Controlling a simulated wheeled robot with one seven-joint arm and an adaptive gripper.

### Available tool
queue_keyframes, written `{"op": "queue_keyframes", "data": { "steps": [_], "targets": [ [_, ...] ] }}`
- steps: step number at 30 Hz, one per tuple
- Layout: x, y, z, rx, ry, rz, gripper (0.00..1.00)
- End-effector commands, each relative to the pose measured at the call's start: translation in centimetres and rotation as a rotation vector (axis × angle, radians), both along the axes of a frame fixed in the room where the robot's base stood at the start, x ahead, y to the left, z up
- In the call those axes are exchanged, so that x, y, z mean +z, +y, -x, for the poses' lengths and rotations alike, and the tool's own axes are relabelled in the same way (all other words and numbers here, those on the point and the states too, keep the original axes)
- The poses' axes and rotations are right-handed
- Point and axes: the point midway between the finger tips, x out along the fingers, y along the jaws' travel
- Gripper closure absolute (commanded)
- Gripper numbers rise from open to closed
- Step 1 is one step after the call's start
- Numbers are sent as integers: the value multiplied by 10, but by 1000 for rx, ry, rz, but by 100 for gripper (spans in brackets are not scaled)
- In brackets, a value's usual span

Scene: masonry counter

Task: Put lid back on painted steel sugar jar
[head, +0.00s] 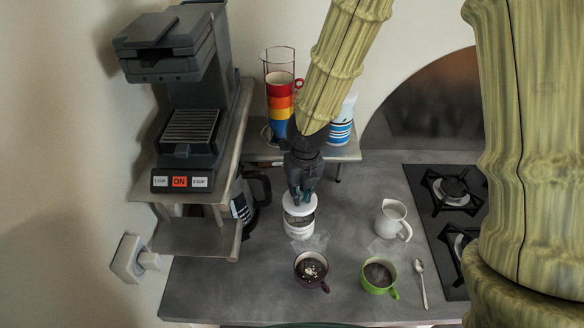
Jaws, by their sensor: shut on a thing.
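The white sugar jar (299,230), with small dark lettering on its front, stands upright on the grey counter left of centre. Its white lid (298,208) is directly above the jar's mouth. A darker band shows between lid and jar, and I cannot tell whether the lid touches the rim. My gripper (301,198) points down from above and is shut on the lid at its top. The fingertips partly cover the lid's top, and the jar's inside is hidden.
A dark mug (309,284) and a green mug (367,288) stand in front, with a spoon (422,283) and white pitcher (389,222) to the right. A coffee machine (190,100) is left. Stacked cups (280,98) and a striped canister (342,130) stand on the shelf behind.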

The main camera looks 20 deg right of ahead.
Motion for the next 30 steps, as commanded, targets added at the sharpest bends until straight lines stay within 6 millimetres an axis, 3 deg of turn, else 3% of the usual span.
{"op": "queue_keyframes", "data": {
  "steps": [8, 30],
  "targets": [
    [-4, 0, 3, 20, -2, 0, 100],
    [-52, 2, -1, 21, 1, 1, 100]
  ]
}}
